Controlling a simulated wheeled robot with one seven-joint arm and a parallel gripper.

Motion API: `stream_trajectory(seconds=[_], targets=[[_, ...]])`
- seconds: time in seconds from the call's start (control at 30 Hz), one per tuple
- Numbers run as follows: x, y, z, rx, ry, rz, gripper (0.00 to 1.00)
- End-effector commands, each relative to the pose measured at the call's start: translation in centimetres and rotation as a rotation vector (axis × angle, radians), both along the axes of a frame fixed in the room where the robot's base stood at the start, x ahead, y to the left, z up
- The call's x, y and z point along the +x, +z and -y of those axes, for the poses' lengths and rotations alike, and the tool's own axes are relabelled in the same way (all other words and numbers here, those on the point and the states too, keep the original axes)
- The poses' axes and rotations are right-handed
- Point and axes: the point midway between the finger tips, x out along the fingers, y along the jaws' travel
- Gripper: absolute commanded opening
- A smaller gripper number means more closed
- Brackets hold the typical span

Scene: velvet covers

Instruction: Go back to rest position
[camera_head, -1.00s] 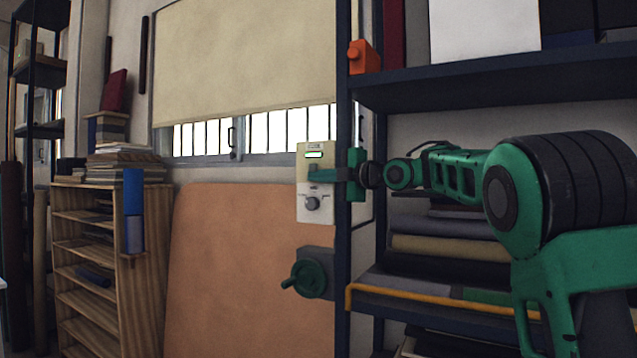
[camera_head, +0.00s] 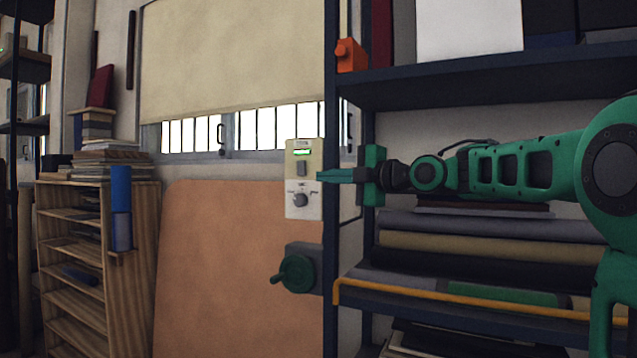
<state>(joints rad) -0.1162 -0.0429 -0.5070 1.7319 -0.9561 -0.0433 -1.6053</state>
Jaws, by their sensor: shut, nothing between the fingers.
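My gripper (camera_head: 322,176) is shut and empty, its narrow fingers pointing left. Its tips are close to the right edge of a pale wall control panel (camera_head: 292,212), and a small gap shows between them in this view. The panel has a lit green display, a grey switch (camera_head: 301,168) and a round grey knob (camera_head: 300,199). My green arm reaches in from the right, in front of the shelf.
A dark blue shelf rack (camera_head: 333,120) with folded cloths stands close around my arm. An orange block (camera_head: 350,56) and a green crank (camera_head: 293,272) are on or near its post. A wooden shelf unit (camera_head: 140,290) stands left; a tan board (camera_head: 235,270) leans by the wall.

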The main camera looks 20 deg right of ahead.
Motion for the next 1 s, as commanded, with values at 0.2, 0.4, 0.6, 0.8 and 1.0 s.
stream_trajectory(seconds=[0.2, 0.4, 0.6, 0.8, 1.0], targets=[[0.0, 0.0, 0.1, 0.0, -0.001, 0.0, 0.0], [0.0, 0.0, 0.1, 0.0, -0.001, -0.001, 0.0], [-0.6, -3.1, 2.3, 0.066, -0.072, -0.137, 0.0], [-4.2, -12.8, 7.9, 0.291, -0.316, -0.531, 0.0], [-11.3, -23.0, 12.4, 0.549, -0.628, -0.897, 0.0]])
